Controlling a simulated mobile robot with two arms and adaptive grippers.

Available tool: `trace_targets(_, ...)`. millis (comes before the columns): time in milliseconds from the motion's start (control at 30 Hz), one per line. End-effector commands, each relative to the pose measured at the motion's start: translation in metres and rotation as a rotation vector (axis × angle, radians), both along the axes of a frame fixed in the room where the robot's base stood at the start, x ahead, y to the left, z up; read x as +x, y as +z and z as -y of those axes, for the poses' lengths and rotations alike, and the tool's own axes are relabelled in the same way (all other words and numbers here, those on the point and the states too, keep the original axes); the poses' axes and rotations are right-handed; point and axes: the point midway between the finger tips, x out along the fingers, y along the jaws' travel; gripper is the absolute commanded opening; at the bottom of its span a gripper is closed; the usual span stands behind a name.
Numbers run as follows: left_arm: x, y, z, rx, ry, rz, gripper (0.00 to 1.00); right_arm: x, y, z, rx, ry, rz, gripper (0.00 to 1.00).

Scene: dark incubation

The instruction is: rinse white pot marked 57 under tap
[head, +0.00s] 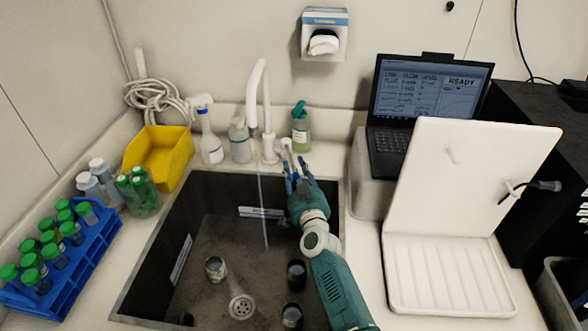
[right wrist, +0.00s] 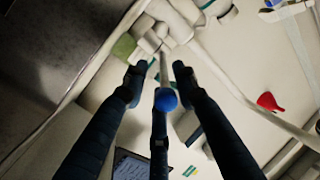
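A white swan-neck tap (head: 260,92) stands behind the dark sink (head: 190,215), and a thin stream of water runs from it into the sink. My right gripper (head: 290,168) is beside the tap's base at the sink's back edge. A pale-rimmed pot (head: 215,268) stands in the sink left of the stream. Darker pots (head: 297,275) stand to the right. No number 57 is legible. My left gripper is out of view.
A blue rack (head: 75,265) of green-capped tubes, bottles and a yellow bin (head: 158,155) stand left of the sink. A spray bottle (head: 210,140) is behind it. A white draining board (head: 440,275) and a laptop (head: 430,90) are at right. The sink has a drain (head: 242,307).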

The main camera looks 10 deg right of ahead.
Motion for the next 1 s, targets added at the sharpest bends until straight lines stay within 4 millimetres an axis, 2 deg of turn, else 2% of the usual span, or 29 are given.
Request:
trace_targets(100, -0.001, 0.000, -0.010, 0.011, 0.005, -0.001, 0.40, 0.000, 0.001, -0.001, 0.001, 0.002, 0.002, 0.28)
trace_targets(267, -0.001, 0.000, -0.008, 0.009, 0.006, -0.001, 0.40, -0.010, 0.000, -0.001, 0.001, 0.002, 0.001, 0.28)
trace_targets(500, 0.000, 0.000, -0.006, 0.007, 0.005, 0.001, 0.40, -0.050, -0.001, -0.001, 0.001, -0.001, -0.001, 0.28)
trace_targets(700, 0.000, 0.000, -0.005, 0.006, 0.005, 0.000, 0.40, -0.071, -0.001, 0.000, 0.000, -0.001, 0.000, 0.28)
trace_targets(1000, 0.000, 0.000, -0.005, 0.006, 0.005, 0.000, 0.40, -0.075, 0.000, 0.000, 0.001, 0.000, 0.000, 0.28)
